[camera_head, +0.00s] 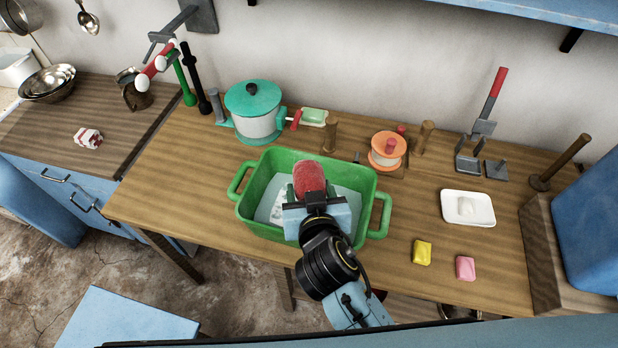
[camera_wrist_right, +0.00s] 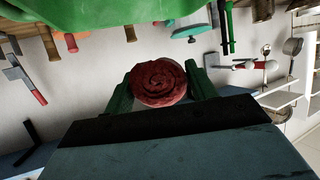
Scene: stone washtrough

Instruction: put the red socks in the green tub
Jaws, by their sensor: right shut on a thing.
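The green tub (camera_head: 246,212) stands on the wooden table, with a handle at each end and pale grey contents inside. My right gripper (camera_head: 309,186) is over the tub, shut on a rolled red sock bundle (camera_head: 310,176). In the right wrist view the red socks (camera_wrist_right: 159,83) show as a spiral roll between the two green fingers. The tub (camera_wrist_right: 90,22) also shows there, at the upper left. I cannot tell from these views how far the socks are above the tub's floor. My left gripper is not in view.
A teal-lidded pot (camera_head: 254,120) and an orange spool (camera_head: 387,150) stand behind the tub. A white dish (camera_head: 468,209), a yellow block (camera_head: 422,252) and a pink block (camera_head: 465,268) lie to the right. The table left of the tub is clear.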

